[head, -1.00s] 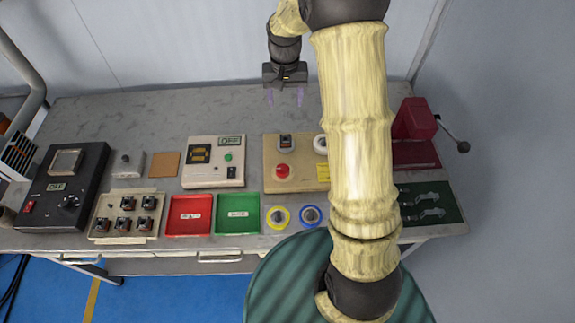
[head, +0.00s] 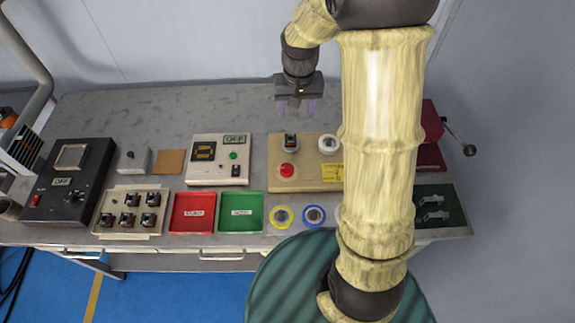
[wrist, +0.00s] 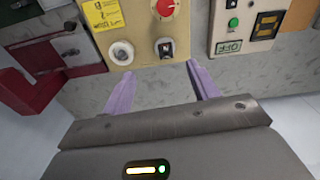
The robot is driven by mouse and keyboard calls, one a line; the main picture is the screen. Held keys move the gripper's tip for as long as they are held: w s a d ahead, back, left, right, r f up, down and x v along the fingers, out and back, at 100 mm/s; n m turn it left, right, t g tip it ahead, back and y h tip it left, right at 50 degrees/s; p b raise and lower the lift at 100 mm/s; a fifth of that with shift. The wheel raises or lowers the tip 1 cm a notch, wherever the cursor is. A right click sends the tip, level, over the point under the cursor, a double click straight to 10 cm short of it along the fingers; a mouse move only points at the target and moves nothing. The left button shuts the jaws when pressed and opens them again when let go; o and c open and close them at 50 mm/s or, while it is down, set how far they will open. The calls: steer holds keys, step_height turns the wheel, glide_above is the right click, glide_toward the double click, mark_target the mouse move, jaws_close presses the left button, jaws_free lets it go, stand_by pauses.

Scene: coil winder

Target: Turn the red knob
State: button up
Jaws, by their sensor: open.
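The red knob (head: 288,171) is a round red cap on the front left of a beige box (head: 309,183) on the bench. It also shows in the wrist view (wrist: 165,7), cut by the top edge. My gripper (head: 298,106) is above the back of the bench, behind the beige box. Its two purple fingers are apart and empty, and they also show in the wrist view (wrist: 160,88). A small dark switch part (head: 290,142) sits on the box between the gripper and the red knob. The gripper touches nothing that I can see.
A white ring (head: 328,144) and a yellow label are on the box's right side. A white panel marked OFF (head: 219,160) stands left of it. A dark red press (head: 432,135) with a lever stands right, partly behind my arm. The back strip of bench is clear.

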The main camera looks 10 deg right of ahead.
steer(key=s+r+n+t, duration=0.1)
steer(key=s, duration=1.4)
steer(key=shift+t, duration=0.4)
steer(key=shift+d, duration=0.1)
steer(key=shift+c, duration=0.2)
